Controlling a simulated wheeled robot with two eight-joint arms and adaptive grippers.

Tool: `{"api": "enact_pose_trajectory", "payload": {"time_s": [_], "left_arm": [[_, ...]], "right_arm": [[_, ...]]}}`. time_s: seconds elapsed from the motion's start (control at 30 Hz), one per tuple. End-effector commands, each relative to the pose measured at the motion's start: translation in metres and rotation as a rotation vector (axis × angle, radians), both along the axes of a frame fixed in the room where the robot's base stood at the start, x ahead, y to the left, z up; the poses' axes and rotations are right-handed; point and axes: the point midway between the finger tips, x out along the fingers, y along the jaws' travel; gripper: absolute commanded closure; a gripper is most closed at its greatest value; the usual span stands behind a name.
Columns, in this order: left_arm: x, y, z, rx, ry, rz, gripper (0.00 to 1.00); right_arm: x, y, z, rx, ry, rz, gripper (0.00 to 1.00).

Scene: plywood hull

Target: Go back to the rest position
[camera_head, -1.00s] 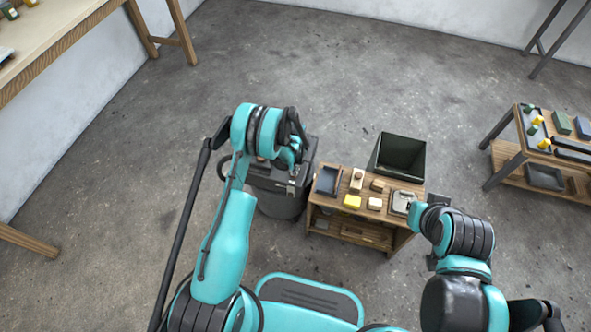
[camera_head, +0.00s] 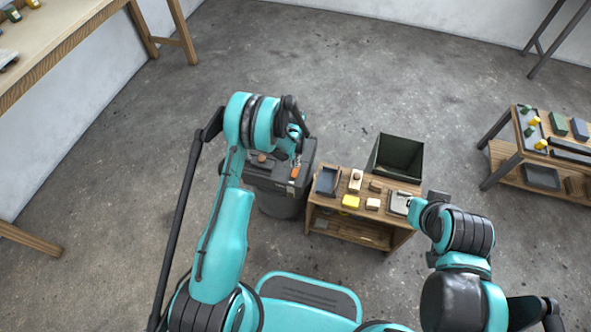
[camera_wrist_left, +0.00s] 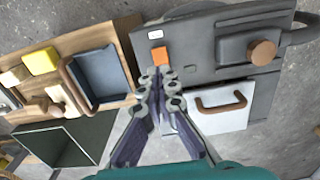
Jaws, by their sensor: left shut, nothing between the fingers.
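My left gripper (camera_head: 296,150) is over the dark grey bin-like machine (camera_head: 268,178), seen small and partly covered by its own wrist. In the left wrist view its fingers (camera_wrist_left: 161,76) are together with nothing between them. Their tips appear close to an orange square (camera_wrist_left: 158,56) on the machine's top; whether they touch it I cannot tell. My right arm's wrist (camera_head: 421,214) is at the right end of the small wooden cart (camera_head: 330,214). The fingers of the right gripper are not clear there.
The cart carries a dark tray (camera_head: 327,181), a yellow block (camera_head: 350,201) and wooden pieces. An open dark green bin (camera_head: 397,158) stands behind it. A low wooden table (camera_head: 500,160) with blocks is at right, a workbench (camera_head: 80,48) upper left. Floor beyond is clear.

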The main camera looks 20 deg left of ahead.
Motion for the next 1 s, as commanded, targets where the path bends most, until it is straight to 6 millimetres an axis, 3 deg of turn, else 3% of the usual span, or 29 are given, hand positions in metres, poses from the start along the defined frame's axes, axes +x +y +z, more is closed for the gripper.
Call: {"api": "enact_pose_trajectory", "payload": {"time_s": [0.47, 0.57, 0.67, 0.83, 1.0], "left_arm": [[0.0, 0.0, 0.0, 0.0, 0.0, 0.0, 1.0], [0.001, 0.0, 0.008, 0.0, -0.006, 0.0, 1.0], [0.002, 0.0, 0.035, 0.0, -0.028, 0.002, 1.0], [-0.005, 0.0, 0.118, -0.001, -0.104, 0.006, 1.0], [-0.028, 0.001, 0.2, -0.002, -0.191, 0.011, 1.0]], "right_arm": [[0.0, 0.0, 0.0, 0.0, 0.0, 0.0, 1.0], [0.0, 0.0, 0.0, 0.0, 0.0, 0.0, 1.0], [0.0, 0.0, 0.0, 0.0, 0.0, 0.0, 1.0], [0.0, 0.0, 0.0, 0.0, 0.0, 0.0, 1.0], [0.0, 0.0, 0.0, 0.0, 0.0, 0.0, 1.0]]}}
